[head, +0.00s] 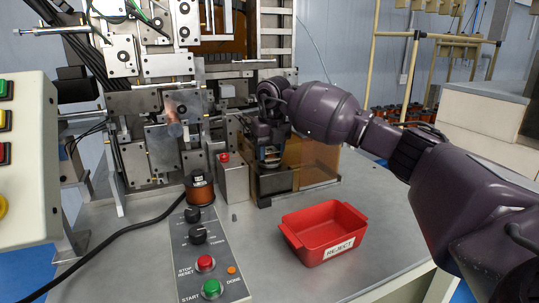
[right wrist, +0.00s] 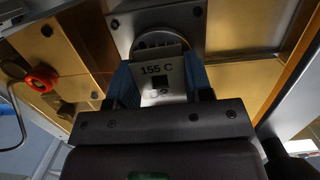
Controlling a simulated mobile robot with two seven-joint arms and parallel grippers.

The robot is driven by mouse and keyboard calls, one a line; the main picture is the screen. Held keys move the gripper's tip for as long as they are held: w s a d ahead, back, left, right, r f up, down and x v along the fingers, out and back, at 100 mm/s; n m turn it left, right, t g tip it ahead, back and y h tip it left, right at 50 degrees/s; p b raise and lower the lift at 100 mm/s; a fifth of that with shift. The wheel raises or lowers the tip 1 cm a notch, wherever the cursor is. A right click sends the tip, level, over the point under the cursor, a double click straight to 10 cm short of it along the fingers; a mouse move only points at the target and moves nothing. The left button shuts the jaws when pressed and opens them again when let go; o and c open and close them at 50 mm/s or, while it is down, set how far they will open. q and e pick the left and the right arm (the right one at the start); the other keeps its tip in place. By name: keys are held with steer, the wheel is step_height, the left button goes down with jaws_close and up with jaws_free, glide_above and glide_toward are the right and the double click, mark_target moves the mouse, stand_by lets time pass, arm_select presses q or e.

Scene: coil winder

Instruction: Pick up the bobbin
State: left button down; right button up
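My right gripper (head: 268,160) points down at the dark stand in front of the winding machine, beside the amber guard. In the right wrist view, a pale grey piece marked "155 C" (right wrist: 158,72), with a dark square hole, sits between its blue fingers (right wrist: 160,80). It looks like the bobbin's end face. The fingers lie along both its sides, but whether they press on it I cannot tell. In the head view the hand and stand hide most of it. A copper-coloured wound spool (head: 200,190) stands on the table to the left. My left gripper is not in view.
The red REJECT tray (head: 323,232) stands empty at the table's front right. A control panel (head: 206,255) with knobs and buttons lies front left. A grey box with a red button (head: 225,158) stands close left of my right gripper. The winding machine (head: 165,100) rises behind.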

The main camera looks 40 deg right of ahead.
steer(key=c, duration=0.3)
step_height(320, 180, up, 20)
steer(key=shift+r+p, duration=0.1)
steer(key=shift+p, duration=0.9)
